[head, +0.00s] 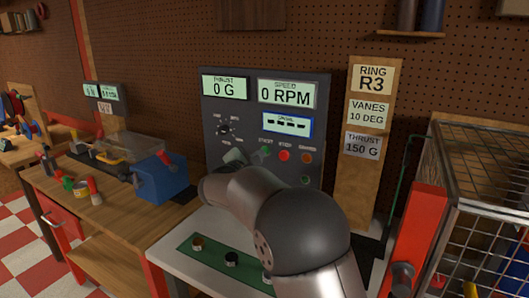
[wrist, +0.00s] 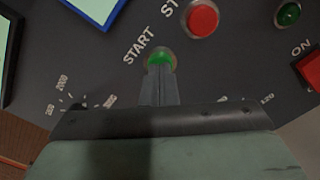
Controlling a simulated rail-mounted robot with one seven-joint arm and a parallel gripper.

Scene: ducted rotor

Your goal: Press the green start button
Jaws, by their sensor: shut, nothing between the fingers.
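The green start button (wrist: 160,56) is on the dark control panel, beside the START label in the wrist view. My gripper (wrist: 160,72) is shut and empty, and its fingertips overlap the lower edge of the button in that view. I cannot tell whether they touch it. In the head view my gripper (head: 238,157) is in front of the control panel (head: 213,112), partly hidden behind my own arm. The panel displays read 0 G and 0 RPM.
A red button (wrist: 203,18) sits close to the start button. A green lamp or button (wrist: 289,14) and a red switch (wrist: 310,68) marked ON are farther right. A wire cage (head: 490,190) stands right of the panel. A blue box (head: 160,178) is on the left bench.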

